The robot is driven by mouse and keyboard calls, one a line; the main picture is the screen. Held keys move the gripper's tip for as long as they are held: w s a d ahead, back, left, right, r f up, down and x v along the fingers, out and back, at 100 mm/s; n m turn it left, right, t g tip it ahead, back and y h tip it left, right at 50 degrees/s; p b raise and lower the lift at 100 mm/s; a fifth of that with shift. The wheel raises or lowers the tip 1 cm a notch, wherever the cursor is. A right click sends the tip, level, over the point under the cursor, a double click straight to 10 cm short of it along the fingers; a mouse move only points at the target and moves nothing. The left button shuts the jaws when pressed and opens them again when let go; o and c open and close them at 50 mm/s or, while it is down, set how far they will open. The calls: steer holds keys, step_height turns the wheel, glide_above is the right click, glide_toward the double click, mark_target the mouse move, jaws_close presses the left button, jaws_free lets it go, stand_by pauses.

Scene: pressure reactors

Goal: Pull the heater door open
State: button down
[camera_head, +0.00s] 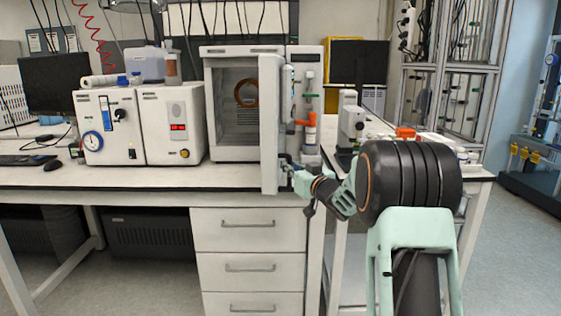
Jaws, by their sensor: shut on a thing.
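The heater (214,57) is a white box standing on the bench in the middle of the head view. Its door (269,120) is swung out toward me and shows nearly edge-on as a tall pale panel on the right side of the opening. The grey interior shows, with a copper-coloured coil (246,93) inside. My gripper (287,164) is at the lower right part of the door, at its edge, and is shut on the door's handle side. The fingertips and the handle itself are small and partly hidden there.
Two white instrument boxes (173,123) stand left of the heater. A column with an orange-handled valve (304,122) stands close behind my gripper. A small white instrument (351,122) is to the right. The bench (150,178) is clear in front of the heater; drawers (248,245) are below.

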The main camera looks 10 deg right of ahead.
steer(key=shift+s+d+n+y+p, duration=0.1)
steer(key=shift+d+n+y+p, duration=0.2)
steer(key=shift+d+y+p, duration=0.5)
steer(key=shift+d+r, duration=0.1)
steer(key=shift+d, duration=0.05)
steer(key=c, duration=2.3)
jaws_free()
steer(key=shift+o, duration=0.2)
steer(key=v, duration=1.2)
steer(key=shift+r, duration=0.2)
